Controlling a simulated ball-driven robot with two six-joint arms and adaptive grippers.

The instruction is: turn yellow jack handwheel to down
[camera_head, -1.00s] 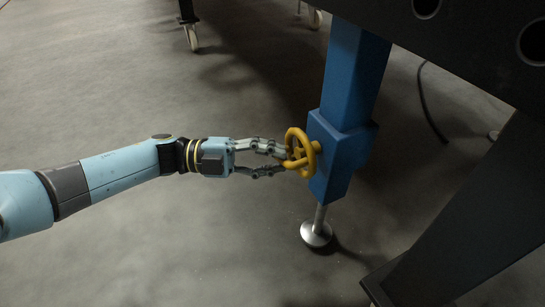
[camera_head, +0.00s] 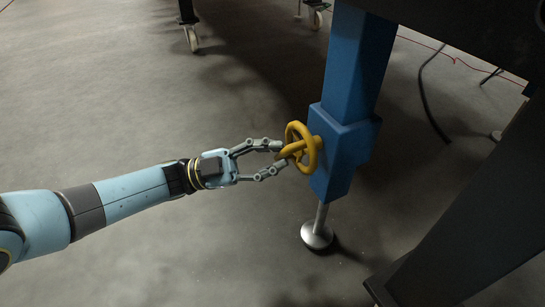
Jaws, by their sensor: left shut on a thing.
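The yellow jack handwheel (camera_head: 300,147) sits on the left face of the blue jack housing (camera_head: 344,150), in the middle of the head view. Its rim faces my arm. My left gripper (camera_head: 282,158) reaches in from the left and is shut on the handwheel's near left part; its fingertips cover a little of the wheel. Below the housing, a thin metal rod ends in a round silver foot (camera_head: 316,235) at the floor. My right gripper is out of view.
A dark tabletop or frame (camera_head: 470,30) overhangs at the upper right, and a dark beam (camera_head: 465,215) slants at the lower right. Castor wheels (camera_head: 192,38) stand at the top. A black cable (camera_head: 428,105) lies behind the blue leg. The floor at left is clear.

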